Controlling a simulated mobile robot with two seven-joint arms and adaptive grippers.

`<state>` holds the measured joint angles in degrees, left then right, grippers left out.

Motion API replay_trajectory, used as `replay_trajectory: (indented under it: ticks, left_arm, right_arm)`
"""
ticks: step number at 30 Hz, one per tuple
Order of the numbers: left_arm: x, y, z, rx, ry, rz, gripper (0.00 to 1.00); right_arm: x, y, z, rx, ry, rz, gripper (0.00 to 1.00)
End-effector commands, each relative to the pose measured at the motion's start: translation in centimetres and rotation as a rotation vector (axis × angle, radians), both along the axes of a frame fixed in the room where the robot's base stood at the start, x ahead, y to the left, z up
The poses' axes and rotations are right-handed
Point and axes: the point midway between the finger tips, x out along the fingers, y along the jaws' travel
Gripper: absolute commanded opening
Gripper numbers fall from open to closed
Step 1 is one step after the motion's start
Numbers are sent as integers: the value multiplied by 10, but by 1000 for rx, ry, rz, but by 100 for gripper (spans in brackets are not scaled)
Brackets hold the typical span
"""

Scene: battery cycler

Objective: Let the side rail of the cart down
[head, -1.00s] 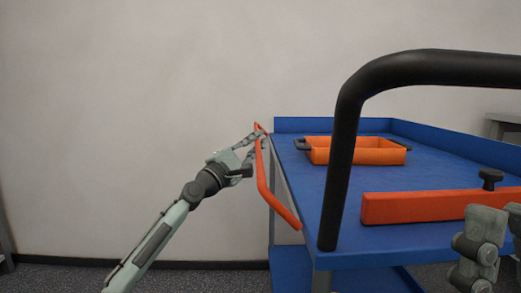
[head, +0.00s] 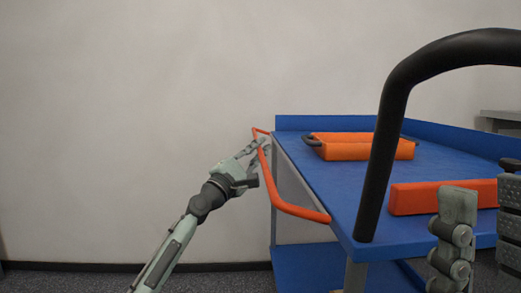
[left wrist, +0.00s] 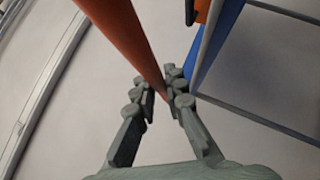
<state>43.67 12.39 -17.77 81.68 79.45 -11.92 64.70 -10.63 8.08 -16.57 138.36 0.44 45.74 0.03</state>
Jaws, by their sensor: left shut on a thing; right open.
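The side rail (head: 299,210) is an orange-red bent bar along the left side of the blue cart (head: 336,198). It stands out to the left of the cart's edge, its near end arm sloping slightly down to the cart's near corner. My left gripper (head: 260,152) is shut on the rail's long bar towards the far end. In the left wrist view the rail (left wrist: 125,35) runs down between the fingers (left wrist: 168,95). My right gripper (head: 484,200) is open and only partly in view at the right edge, in front of the cart, apart from the rail.
The black push handle (head: 380,150) rises at the cart's near end. An orange tray (head: 365,151) with dark handles sits on the cart top, and a red-orange bar-shaped object (head: 430,196) lies nearer. A pale wall stands behind; the space left of the rail is clear.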

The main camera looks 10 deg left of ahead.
Motion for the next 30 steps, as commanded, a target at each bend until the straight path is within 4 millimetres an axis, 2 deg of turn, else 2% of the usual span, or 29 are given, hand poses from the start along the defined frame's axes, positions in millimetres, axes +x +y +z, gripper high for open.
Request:
replay_trajectory:
  ticks: [6, 22, 23, 27, 30]
  left_arm:
    - [-1, -4, -6, 2, 1, -5, 0]
    - [-1, -3, -5, 0, 0, -3, 0]
    - [-1, -3, -5, 0, 0, -3, 13]
    - [0, -2, -5, 0, -1, -3, 30]
    - [0, -2, -4, -1, -2, -3, 32]
  right_arm:
    - [0, 2, 1, -17, -14, 2, 41]
    - [-1, 3, 4, -21, -26, 2, 41]
    - [-1, 2, 3, -20, -25, 2, 41]
    - [-1, 2, 3, -18, -24, 2, 41]
    - [-1, 2, 3, -16, -23, 2, 41]
